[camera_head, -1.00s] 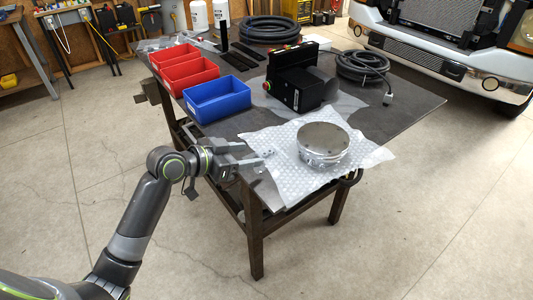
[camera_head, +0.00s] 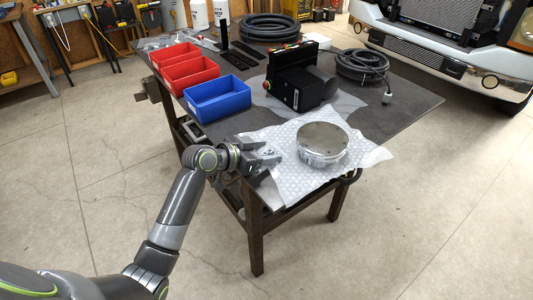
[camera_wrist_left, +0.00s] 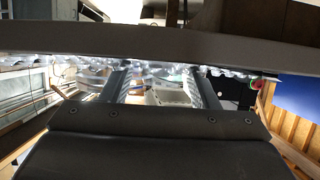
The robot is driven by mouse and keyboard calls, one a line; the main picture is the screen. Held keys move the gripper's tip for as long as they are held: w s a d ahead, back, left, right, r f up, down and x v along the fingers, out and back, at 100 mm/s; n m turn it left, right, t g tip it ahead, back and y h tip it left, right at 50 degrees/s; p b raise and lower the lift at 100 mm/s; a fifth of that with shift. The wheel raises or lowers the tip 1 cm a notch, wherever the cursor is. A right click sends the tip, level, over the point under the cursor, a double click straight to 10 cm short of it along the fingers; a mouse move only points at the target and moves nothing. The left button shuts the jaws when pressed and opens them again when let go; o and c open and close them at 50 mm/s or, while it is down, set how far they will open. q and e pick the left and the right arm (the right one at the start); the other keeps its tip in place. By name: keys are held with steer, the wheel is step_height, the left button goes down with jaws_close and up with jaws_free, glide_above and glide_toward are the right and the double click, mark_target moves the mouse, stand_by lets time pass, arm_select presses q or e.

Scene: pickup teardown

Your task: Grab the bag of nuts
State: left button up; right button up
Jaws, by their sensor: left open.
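The bag of nuts looks like a small clear bag with grey bits (camera_head: 268,150) at the left edge of the bubble wrap (camera_head: 298,180) on the table. My left gripper (camera_head: 272,153) is open at the table's near left edge, with its fingers on either side of the bag and partly hiding it. I cannot tell whether the fingers touch it. In the left wrist view the two fingers (camera_wrist_left: 160,88) stand apart, with a pale, unclear shape between them. My right gripper is not in view.
A round metal part (camera_head: 322,143) sits on the bubble wrap just right of the gripper. A blue bin (camera_head: 218,99) and red bins (camera_head: 188,72) stand behind. A black device (camera_head: 300,80) and coiled hoses (camera_head: 362,66) are farther back.

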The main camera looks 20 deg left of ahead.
arm_select(q)
steer(key=c, duration=1.1)
steer(key=shift+o, duration=0.2)
steer(key=shift+r, duration=0.1)
